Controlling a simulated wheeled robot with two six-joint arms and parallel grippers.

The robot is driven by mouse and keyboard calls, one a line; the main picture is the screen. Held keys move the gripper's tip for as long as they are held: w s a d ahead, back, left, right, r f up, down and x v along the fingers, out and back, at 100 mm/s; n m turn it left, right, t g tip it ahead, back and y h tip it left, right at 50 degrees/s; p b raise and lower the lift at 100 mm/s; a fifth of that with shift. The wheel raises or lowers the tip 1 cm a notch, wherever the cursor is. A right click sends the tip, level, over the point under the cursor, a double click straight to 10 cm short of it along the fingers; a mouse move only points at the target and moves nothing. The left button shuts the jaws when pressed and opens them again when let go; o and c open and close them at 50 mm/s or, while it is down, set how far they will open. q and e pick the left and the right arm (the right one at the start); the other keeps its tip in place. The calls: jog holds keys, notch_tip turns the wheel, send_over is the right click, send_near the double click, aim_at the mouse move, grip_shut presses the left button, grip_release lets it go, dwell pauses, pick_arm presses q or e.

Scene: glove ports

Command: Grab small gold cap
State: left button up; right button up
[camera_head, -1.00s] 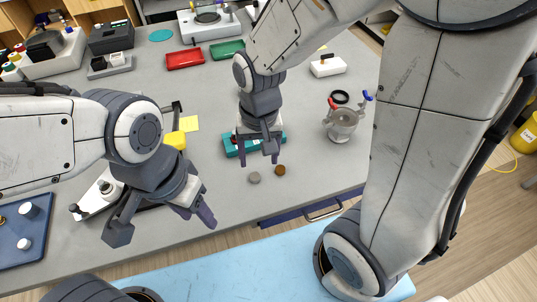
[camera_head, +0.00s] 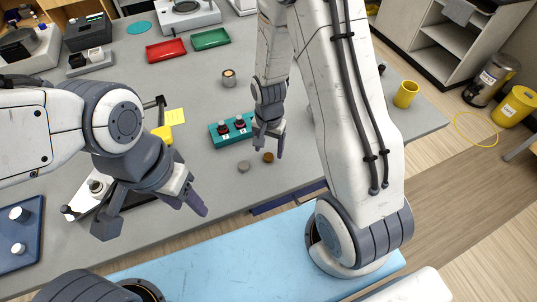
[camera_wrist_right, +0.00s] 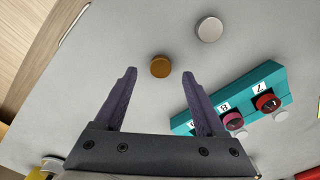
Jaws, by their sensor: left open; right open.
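The small gold cap (camera_head: 268,157) lies flat on the grey table, a brownish-gold disc. My left gripper (camera_head: 155,218) is open and empty over the table's left front.
A teal holder (camera_head: 218,136) with red-topped and pink-topped vials stands close to my right gripper. A red tray (camera_head: 166,50) and a green tray (camera_head: 210,39) lie at the back. A blue tray (camera_head: 15,245) is at far left. Bare table surrounds the caps.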

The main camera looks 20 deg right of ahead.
aim_at(268, 158)
jog(key=shift+f, duration=1.4)
grip_shut()
jog(key=shift+r, duration=0.15)
